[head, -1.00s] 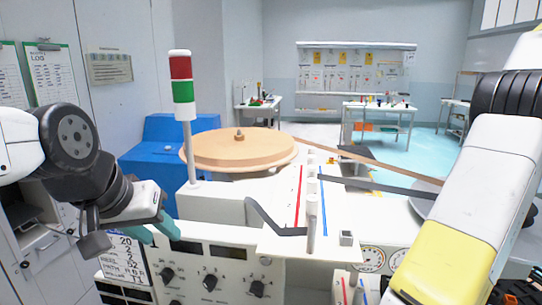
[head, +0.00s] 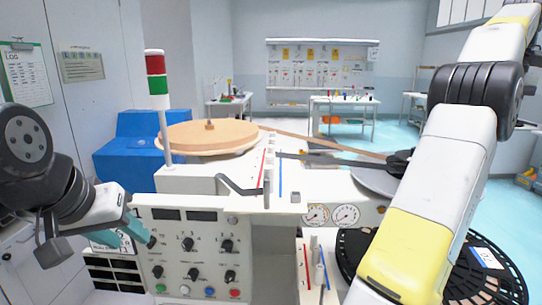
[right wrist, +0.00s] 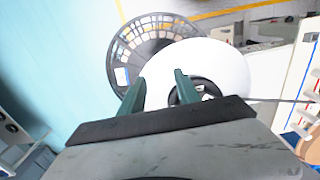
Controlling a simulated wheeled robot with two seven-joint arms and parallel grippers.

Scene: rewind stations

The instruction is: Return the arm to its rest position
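My left gripper (head: 134,236), with teal fingers, hangs at the left in front of the machine's control panel (head: 206,255). Its fingers look apart and hold nothing visible. Behind the fingers show a white disc (right wrist: 225,72) with a black hub and a black slotted reel (right wrist: 125,48). I cannot tell how far off they are.
A large tan reel (head: 190,136) lies on the machine beside a red and green signal tower (head: 157,78). A band runs right from it to a darker hub. The black slotted reel (head: 505,275) lies low at the right. Workbenches (head: 342,104) stand far back, with open floor before them.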

